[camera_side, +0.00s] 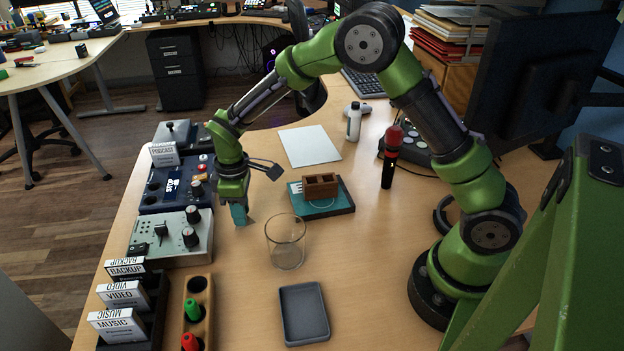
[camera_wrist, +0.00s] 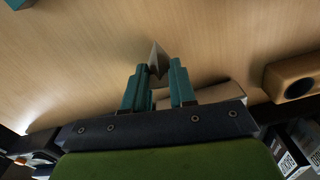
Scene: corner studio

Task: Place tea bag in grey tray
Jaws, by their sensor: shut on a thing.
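My gripper (camera_side: 240,216) hangs fingers-down over the left part of the desk, beside the control boxes. Its teal fingers also show in the wrist view (camera_wrist: 158,80), shut on a small pale grey pyramid-shaped tea bag (camera_wrist: 158,57) whose tip sticks out past the fingertips. In the side view the tea bag is mostly hidden by the fingers and too small to make out clearly. The grey tray (camera_side: 304,316) lies flat and empty at the front of the desk, to the right of and nearer the camera than my gripper.
A clear glass (camera_side: 286,243) stands between my gripper and the tray. A wooden holder (camera_side: 198,318) with red and green items is left of the tray. Control boxes (camera_side: 170,238) line the left edge. A teal book (camera_side: 334,207) bears a brown wooden box (camera_side: 320,186).

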